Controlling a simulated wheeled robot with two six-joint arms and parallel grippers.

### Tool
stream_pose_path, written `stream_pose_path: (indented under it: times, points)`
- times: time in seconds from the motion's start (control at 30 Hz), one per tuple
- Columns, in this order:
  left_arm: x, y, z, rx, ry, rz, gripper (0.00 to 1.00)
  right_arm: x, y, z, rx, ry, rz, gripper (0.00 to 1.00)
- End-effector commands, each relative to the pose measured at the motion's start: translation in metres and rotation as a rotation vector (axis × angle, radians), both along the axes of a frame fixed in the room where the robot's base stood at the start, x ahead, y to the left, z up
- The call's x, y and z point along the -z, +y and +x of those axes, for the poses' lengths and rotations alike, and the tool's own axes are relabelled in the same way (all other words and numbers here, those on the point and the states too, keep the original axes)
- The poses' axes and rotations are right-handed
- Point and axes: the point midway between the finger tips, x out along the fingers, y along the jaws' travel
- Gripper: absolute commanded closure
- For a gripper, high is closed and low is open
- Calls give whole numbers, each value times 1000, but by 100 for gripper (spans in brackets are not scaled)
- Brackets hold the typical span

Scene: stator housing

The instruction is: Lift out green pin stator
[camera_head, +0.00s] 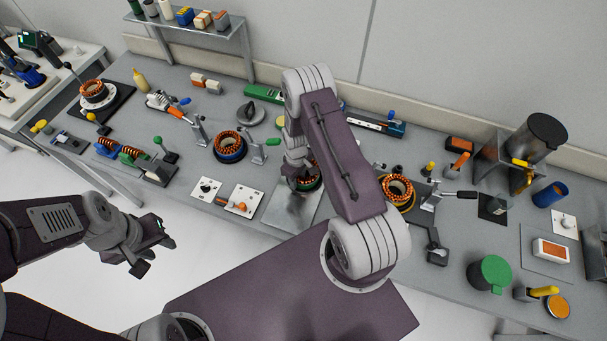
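A stator with copper windings and a green rim (313,186) sits near the front edge of the bench, by a metal plate. My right arm reaches over the bench, and its gripper (301,182) points down at this stator, covering much of it. Whether the fingers are closed on it or only around it is hidden. My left gripper (153,254) hangs in front of the bench, away from the parts, with its fingers apart and nothing between them.
A copper stator with a blue base (230,155) stands to the left beside a toggle clamp. Another with an orange-yellow base (397,203) stands to the right. A bare metal plate (288,213) lies at the front edge. A green-topped container (490,274) stands far right.

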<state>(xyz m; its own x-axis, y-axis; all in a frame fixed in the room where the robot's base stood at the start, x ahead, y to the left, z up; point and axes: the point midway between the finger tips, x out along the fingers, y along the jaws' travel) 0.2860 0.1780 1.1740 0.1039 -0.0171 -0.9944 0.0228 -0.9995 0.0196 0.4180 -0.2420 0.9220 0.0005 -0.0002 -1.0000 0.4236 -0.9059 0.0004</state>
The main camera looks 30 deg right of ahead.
Motion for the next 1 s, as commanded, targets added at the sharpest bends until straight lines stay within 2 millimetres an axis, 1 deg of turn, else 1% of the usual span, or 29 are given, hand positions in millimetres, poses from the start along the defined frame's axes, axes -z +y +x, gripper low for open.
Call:
stream_pose_path:
  times: [0.67, 0.7, 0.77, 0.8, 0.83, 1.0]
  points:
    - [4, 0, 0, 0, 0, 0, 64, 0, 0, 0, 0, 0, 0, 64]
    - [4, 0, 0, 0, 0, 0, 64, 0, 0, 0, 0, 0, 0, 66]
    - [4, 0, 0, 0, 0, 0, 64, 0, 0, 0, 0, 0, 0, 83]
    - [4, 0, 0, 0, 0, 0, 64, 0, 0, 0, 0, 0, 0, 94]
    - [4, 0, 0, 0, 0, 0, 64, 0, 0, 0, 0, 0, 0, 100]
    - [4, 0, 0, 0, 0, 0, 64, 0, 0, 0, 0, 1, 0, 100]
